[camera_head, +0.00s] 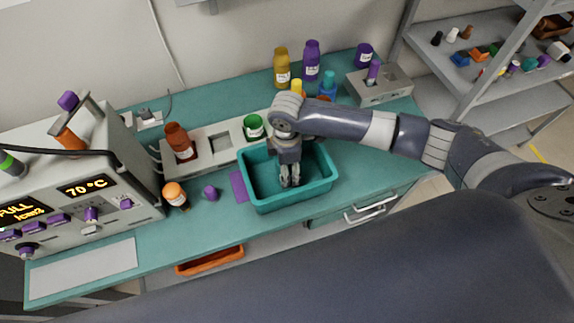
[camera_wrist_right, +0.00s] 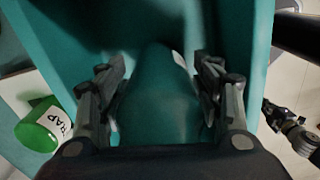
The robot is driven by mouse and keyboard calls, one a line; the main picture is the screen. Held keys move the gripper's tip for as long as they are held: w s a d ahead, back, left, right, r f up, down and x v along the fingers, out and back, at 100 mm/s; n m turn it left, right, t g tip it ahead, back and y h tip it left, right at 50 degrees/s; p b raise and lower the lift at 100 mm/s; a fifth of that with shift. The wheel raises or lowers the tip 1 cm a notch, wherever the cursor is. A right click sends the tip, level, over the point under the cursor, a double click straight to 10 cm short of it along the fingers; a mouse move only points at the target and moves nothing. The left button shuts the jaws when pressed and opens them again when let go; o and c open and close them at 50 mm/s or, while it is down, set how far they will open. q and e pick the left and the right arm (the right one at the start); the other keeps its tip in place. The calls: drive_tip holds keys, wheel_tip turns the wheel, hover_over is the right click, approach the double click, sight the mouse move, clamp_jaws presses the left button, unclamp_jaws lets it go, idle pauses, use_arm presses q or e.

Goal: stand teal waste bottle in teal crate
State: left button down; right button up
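The teal crate (camera_head: 326,183) stands near the front edge of the teal bench, and its walls fill the right wrist view (camera_wrist_right: 240,30). My right gripper (camera_head: 290,182) points down into the crate. In the right wrist view a teal bottle (camera_wrist_right: 163,85) with a patch of white label lies between the fingers (camera_wrist_right: 165,75). The fingers look spread, with gaps beside the bottle near the tips. In the head view the bottle is hidden or blends with the crate, so its upright stance is hard to judge. My left gripper is not in view.
A grey rack (camera_head: 221,146) with a brown bottle (camera_head: 180,141) and a green-capped bottle (camera_head: 253,127) stands behind the crate. An orange-capped bottle (camera_head: 175,194) and a purple piece (camera_head: 210,192) are to its left. Yellow, purple and blue bottles (camera_head: 327,85) stand behind.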

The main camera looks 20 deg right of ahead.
drive_tip(key=shift+r, duration=0.1)
wheel_tip(320, 180, up, 11)
drive_tip(key=shift+f+b, duration=0.1)
drive_tip(key=shift+b, duration=1.1)
drive_tip(key=shift+r, duration=0.7)
drive_tip(key=shift+f, duration=0.1)
